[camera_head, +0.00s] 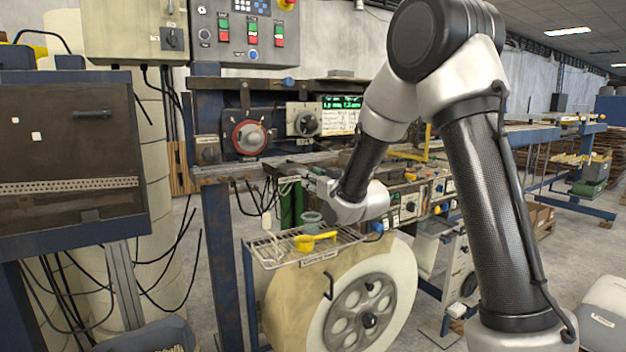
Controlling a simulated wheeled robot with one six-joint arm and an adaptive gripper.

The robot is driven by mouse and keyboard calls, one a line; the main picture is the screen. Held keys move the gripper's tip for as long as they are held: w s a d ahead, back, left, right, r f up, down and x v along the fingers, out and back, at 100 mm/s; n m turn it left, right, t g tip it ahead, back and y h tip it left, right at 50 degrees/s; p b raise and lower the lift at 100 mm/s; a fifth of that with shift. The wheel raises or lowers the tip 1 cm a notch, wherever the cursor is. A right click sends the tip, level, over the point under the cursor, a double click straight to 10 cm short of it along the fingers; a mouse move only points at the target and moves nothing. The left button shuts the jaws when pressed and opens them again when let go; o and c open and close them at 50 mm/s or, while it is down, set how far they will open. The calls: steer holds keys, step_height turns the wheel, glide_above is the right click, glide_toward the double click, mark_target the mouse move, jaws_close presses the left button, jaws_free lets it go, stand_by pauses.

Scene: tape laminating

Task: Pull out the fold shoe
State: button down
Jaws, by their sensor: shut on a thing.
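My arm comes down from the upper right and reaches left to the front of the laminating machine (240,171). My gripper (309,184) is at the machine's front edge, just above the wire shelf, and is shut on a small part there. That part looks like the fold shoe (289,180), a small pale metal piece, but it is tiny and partly hidden by the gripper. I cannot tell whether it is still seated in the machine or free of it.
The wire shelf (268,262) below holds a yellow scoop-like tool (312,241), a grey cup (312,221) and a green cylinder (291,205). A large reel (365,305) stands underneath. Dark cables hang left of the gripper. A dark cabinet (70,150) stands far left.

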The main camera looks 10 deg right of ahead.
steer(key=shift+s, duration=0.1)
steer(key=c, duration=1.2)
jaws_free()
steer(key=shift+o, duration=0.2)
steer(key=shift+d, duration=0.1)
steer(key=v, duration=0.7)
steer(key=shift+s, duration=0.2)
